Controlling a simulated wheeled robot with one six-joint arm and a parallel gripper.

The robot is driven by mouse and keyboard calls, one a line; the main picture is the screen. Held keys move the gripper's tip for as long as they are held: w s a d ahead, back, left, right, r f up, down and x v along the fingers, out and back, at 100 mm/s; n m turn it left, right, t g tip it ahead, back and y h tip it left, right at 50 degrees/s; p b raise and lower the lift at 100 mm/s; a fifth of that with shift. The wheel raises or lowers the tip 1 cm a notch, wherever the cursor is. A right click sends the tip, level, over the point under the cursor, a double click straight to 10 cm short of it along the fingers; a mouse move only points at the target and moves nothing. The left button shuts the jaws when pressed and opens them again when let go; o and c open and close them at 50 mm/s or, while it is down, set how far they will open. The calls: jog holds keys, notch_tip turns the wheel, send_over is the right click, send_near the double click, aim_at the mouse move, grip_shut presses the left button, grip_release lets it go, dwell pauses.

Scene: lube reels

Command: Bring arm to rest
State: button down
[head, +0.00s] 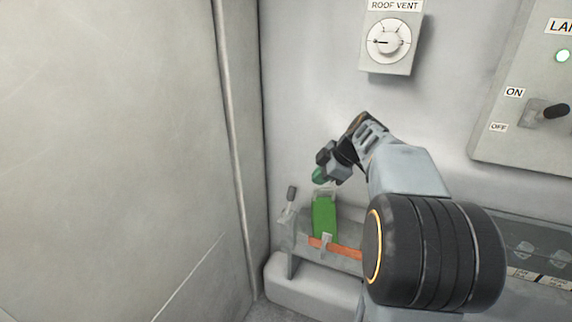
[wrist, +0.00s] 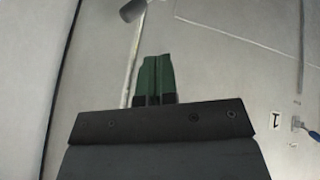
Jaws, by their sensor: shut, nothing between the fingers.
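My arm reaches from the lower right into the middle of the head view. My gripper (head: 319,177) has green fingertips and hangs above a green block-like part (head: 325,217) on a grey bench fixture. In the wrist view my gripper (wrist: 156,78) shows its two green fingers side by side, shut with nothing between them. I cannot tell from the head view how large the gap is between the fingertips and the green part.
A grey lever (head: 291,194) stands left of the green part, near the corner. An orange strip (head: 336,249) runs along the fixture front. A roof vent dial (head: 388,40) and a switch panel (head: 530,130) are on the wall. The left wall is bare.

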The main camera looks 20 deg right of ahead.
jog(key=s+a+f+m+g+h+p, duration=0.25)
jog(key=s+a+m+p, duration=0.2)
jog(key=s+m, duration=0.75)
jog(key=s+a+r+m+t+h+p, duration=0.1)
jog(key=s+a+r+m+h+p, duration=0.1)
jog(key=s+a+r+p, duration=0.3)
jog(key=a+r+p, duration=0.1)
jog(key=a+p, duration=0.2)
jog(key=p, duration=0.1)
jog(key=shift+a+r, duration=0.3)
jog(key=shift+r, duration=0.1)
jog(key=shift+a, duration=0.15)
